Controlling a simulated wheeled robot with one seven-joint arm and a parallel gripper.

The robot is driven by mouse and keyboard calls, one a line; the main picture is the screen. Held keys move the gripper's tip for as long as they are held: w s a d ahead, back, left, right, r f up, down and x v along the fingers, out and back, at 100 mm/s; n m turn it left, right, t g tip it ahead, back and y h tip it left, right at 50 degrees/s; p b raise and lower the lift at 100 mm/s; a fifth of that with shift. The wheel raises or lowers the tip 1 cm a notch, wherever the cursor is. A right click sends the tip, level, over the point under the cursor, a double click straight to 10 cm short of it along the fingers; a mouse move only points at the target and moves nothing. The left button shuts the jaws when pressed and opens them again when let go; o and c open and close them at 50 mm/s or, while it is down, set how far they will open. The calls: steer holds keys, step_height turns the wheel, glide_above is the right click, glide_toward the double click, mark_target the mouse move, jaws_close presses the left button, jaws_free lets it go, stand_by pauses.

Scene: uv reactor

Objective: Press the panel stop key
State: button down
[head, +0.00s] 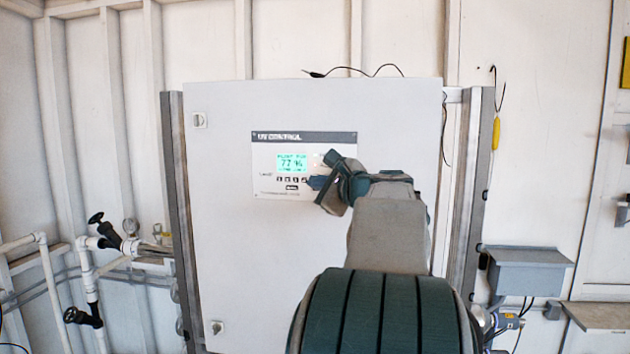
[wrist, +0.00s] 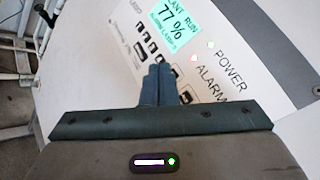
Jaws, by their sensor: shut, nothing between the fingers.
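The control panel (head: 265,150) is a white plate with a dark header on the tall grey cabinet. Its green display (head: 291,163) reads 77 %, and in the wrist view the display (wrist: 172,20) shows "ANT RUN" above that. A row of small dark keys (head: 285,180) sits below the display; they also show in the wrist view (wrist: 147,40). I cannot read which one is the stop key. My gripper (head: 316,183) is shut and empty at the right end of the key row. Its fingertips (wrist: 158,72) hide part of the panel; contact cannot be told.
POWER and ALARM labels (wrist: 220,80) with small lamps are right of my fingers in the wrist view. The cabinet door (head: 225,260) is flat and clear around the panel. White pipes with black valves (head: 108,230) stand left; a grey box (head: 525,270) stands right.

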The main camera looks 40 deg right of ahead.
steer(key=shift+w+d, duration=0.2)
stand_by(0.4)
steer(key=shift+s+a+b, duration=0.35)
steer(key=shift+s+a, duration=0.1)
steer(key=shift+a, duration=0.1)
steer(key=s+a+b, duration=0.1)
steer(key=s+a, duration=0.2)
steer(key=shift+s+a, duration=0.15)
steer(key=shift+a, duration=0.25)
stand_by(1.0)
